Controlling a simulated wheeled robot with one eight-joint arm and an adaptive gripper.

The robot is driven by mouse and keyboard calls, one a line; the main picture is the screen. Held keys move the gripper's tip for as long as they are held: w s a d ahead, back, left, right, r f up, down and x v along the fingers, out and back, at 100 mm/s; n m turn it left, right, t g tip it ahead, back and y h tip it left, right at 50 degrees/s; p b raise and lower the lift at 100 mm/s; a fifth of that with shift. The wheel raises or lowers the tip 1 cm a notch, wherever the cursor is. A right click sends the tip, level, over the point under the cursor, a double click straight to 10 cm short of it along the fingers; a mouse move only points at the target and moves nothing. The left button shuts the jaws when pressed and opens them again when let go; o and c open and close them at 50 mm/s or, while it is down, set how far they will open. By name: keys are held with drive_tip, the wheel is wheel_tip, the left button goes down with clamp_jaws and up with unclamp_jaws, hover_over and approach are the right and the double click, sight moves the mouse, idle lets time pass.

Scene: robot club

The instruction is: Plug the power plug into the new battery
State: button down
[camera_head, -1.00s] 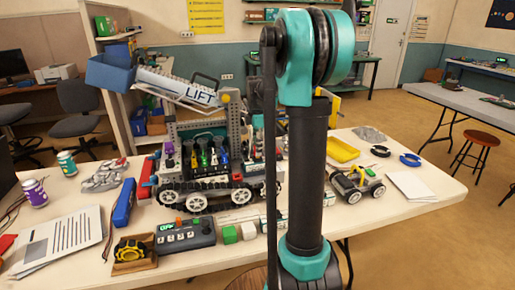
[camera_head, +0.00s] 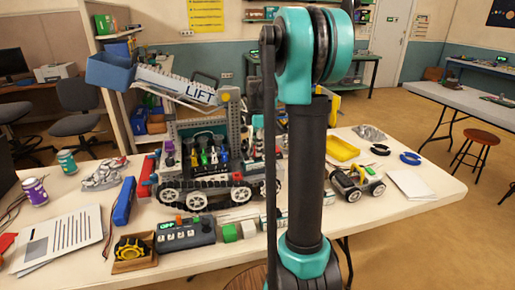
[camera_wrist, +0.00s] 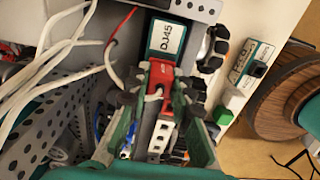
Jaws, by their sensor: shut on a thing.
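In the wrist view, my gripper (camera_wrist: 162,80) has its green and black fingers closed around a red plug (camera_wrist: 160,73). A light cable curves by the plug's lower side. A teal block with a white label (camera_wrist: 166,37), apparently the battery, sits just above the plug in the picture, inside a grey perforated frame (camera_wrist: 195,8). The plug's upper end is close to the block or touching it; I cannot tell whether it is seated. In the head view, my arm hides the gripper and the plug. The tracked robot marked LIFT (camera_head: 205,160) stands on the table.
Loose white cables (camera_wrist: 45,70) and a red wire (camera_wrist: 118,30) run left of the gripper. On the table (camera_head: 205,262) are a grey control box (camera_head: 185,234), a small rover (camera_head: 355,184) and a yellow tray (camera_head: 342,150). A round stool (camera_wrist: 285,95) stands beyond the table edge.

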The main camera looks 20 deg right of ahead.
drive_tip(key=c, duration=1.3)
unclamp_jaws()
drive_tip(key=shift+o, duration=0.2)
drive_tip(key=shift+r, duration=3)
